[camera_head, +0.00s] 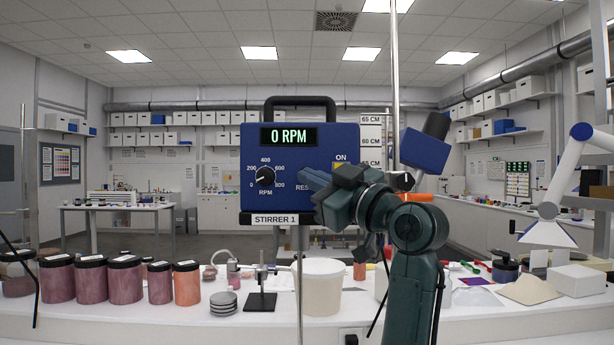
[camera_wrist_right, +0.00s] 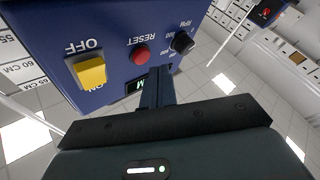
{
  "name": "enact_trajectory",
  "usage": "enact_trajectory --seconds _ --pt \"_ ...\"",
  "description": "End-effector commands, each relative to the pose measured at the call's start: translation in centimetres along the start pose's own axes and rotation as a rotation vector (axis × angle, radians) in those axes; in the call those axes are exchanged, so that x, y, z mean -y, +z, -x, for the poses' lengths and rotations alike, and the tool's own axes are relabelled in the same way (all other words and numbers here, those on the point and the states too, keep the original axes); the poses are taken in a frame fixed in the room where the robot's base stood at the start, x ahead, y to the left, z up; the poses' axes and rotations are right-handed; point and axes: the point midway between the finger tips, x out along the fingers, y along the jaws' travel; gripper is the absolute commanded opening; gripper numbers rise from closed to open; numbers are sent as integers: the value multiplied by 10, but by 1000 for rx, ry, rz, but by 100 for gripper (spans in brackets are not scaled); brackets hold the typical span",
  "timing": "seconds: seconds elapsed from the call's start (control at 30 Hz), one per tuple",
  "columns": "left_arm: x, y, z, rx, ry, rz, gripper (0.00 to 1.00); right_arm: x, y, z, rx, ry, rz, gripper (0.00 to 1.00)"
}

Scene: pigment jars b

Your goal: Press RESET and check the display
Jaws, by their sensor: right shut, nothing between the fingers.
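The blue stirrer box (camera_head: 250,190), labelled STIRRER 1, hangs in the middle of the head view. Its display (camera_head: 289,136) reads 0 RPM in green. My right gripper (camera_head: 312,180) is shut and empty in front of the box's lower right, hiding the RESET button there. In the wrist view the red RESET button (camera_wrist_right: 140,55) shows just beside the tips of the shut fingers (camera_wrist_right: 158,72); a gap or contact cannot be told. The yellow switch (camera_wrist_right: 90,72) is beyond it. My left gripper is out of view.
Pigment jars (camera_head: 124,280) line the white bench (camera_head: 180,322) at left. A white tub (camera_head: 323,287) stands below the box. A metal rod (camera_head: 395,70) rises close to my right wrist. A lamp (camera_head: 565,190) stands at right.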

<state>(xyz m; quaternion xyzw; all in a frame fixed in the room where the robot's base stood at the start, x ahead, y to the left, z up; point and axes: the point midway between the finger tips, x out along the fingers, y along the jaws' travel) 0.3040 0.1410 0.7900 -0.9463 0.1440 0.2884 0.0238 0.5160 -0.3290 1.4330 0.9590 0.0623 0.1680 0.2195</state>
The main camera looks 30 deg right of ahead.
Motion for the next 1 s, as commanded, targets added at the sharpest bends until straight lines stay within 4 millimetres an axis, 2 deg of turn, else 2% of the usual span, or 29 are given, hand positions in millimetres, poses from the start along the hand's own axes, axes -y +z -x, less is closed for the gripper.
enact_trajectory --seconds 0.17,0.7,1.0 --pt "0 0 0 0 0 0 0 3 -3 4 0 0 1 0" --pt "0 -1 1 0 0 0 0 28 -29 39 0 1 1 0" --pt "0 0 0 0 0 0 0 31 -30 42 1 0 0 0"
